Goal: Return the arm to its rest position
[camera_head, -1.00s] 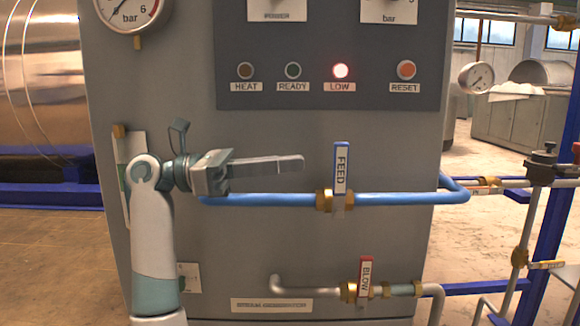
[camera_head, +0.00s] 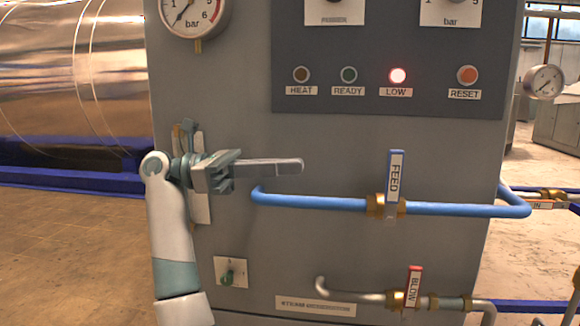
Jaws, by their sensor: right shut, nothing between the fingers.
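My right arm (camera_head: 173,235) rises from the lower left of the head view, bends at the wrist and points right. My right gripper (camera_head: 300,166) is shut and empty, its fingers together in front of the grey cabinet panel. Its tip is left of the blue FEED lever (camera_head: 395,172) and above the left end of the blue pipe (camera_head: 310,201). The gripper hides part of a pale plate (camera_head: 200,200) on the cabinet. My left gripper is not in view.
The grey cabinet (camera_head: 300,245) carries a gauge (camera_head: 194,12), a lit LOW lamp (camera_head: 397,76) and a RESET button (camera_head: 467,75). A red BLOW lever (camera_head: 413,285) and a small green knob (camera_head: 231,274) sit low. Open floor (camera_head: 75,260) lies left.

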